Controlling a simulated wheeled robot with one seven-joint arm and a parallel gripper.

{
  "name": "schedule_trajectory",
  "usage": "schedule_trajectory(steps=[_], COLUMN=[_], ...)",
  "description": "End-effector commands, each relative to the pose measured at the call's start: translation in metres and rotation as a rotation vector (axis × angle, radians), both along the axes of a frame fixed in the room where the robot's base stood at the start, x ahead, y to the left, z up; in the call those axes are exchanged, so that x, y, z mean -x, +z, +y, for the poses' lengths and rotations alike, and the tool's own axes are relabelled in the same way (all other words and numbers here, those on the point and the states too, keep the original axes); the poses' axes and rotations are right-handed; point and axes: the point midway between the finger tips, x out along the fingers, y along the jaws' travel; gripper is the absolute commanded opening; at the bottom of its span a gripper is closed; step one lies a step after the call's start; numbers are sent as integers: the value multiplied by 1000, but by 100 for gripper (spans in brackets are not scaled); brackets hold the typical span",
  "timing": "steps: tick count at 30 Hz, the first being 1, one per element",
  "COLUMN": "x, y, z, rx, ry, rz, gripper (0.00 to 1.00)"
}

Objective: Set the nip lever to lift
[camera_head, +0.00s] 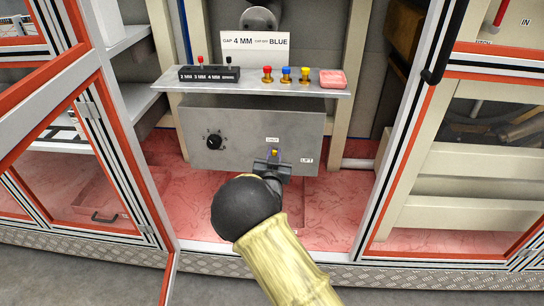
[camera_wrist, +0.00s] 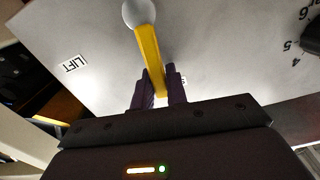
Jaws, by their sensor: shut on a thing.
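The nip lever (camera_head: 275,152) is a short yellow lever on the front of a grey panel (camera_head: 240,150). In the wrist view the yellow lever (camera_wrist: 149,52) has a pale round end at the top of the picture. My gripper (camera_head: 272,163) is shut on the lever, with the dark fingers (camera_wrist: 163,88) on either side of it. A LIFT label (camera_head: 306,160) is on the panel to the right of the lever; it also shows in the wrist view (camera_wrist: 73,63). Another small label (camera_head: 272,139) above the lever is too small to read. My gripper hides part of the lever.
A black dial (camera_head: 214,141) is on the panel's left. Red-framed doors (camera_head: 128,160) flank the opening left and right.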

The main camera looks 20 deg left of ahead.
Motion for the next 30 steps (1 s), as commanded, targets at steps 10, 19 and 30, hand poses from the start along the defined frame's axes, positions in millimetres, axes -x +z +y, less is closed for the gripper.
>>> schedule_trajectory(steps=[10,19,30], x=[-5,-9,-12], y=[-9,-21,-40], z=[-20,-36,-50], rx=[-274,-551,-891], ry=[-3,-3,-2], rz=[64,129,212], gripper=[0,0,0])
